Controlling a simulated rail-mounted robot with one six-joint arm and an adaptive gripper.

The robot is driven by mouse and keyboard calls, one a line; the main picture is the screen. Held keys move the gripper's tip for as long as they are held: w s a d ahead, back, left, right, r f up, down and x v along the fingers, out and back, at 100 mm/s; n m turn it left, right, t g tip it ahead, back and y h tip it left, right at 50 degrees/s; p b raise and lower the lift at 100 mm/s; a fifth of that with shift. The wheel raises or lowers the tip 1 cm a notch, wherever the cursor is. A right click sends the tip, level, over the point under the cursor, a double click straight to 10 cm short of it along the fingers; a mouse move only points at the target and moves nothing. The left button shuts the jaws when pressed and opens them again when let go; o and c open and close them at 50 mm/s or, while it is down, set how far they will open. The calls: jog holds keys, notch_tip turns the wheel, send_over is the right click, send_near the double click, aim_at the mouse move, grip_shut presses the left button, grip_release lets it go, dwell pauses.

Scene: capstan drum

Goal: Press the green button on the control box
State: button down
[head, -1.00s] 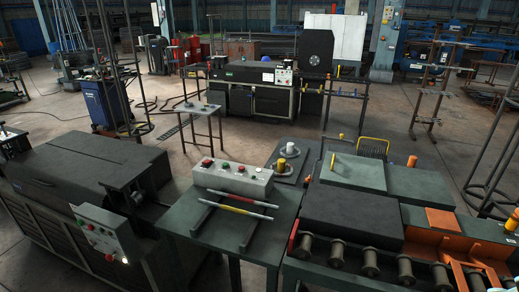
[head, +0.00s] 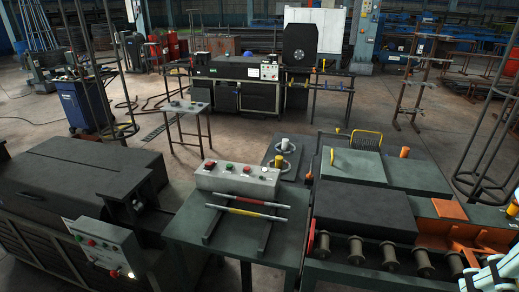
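The pale grey control box (head: 236,184) sits on the dark table (head: 190,222) near the middle of the head view. Its sloped top carries a row of buttons. A red button (head: 210,164) is at the left end and the green button (head: 230,167) is just right of it. Further right are another red button (head: 247,168) and a small control that is too small to make out. Nothing covers the green button. My gripper is not in view. A pale jointed piece, likely part of my arm, shows at the lower right corner, well away from the box.
Red-and-white and yellow bars (head: 247,205) lie across dark rails in front of the box. A second panel with buttons (head: 103,245) is on the black machine at left. Orange and dark machinery with rollers (head: 389,255) stands at right. Two cylinders (head: 281,154) stand behind the box.

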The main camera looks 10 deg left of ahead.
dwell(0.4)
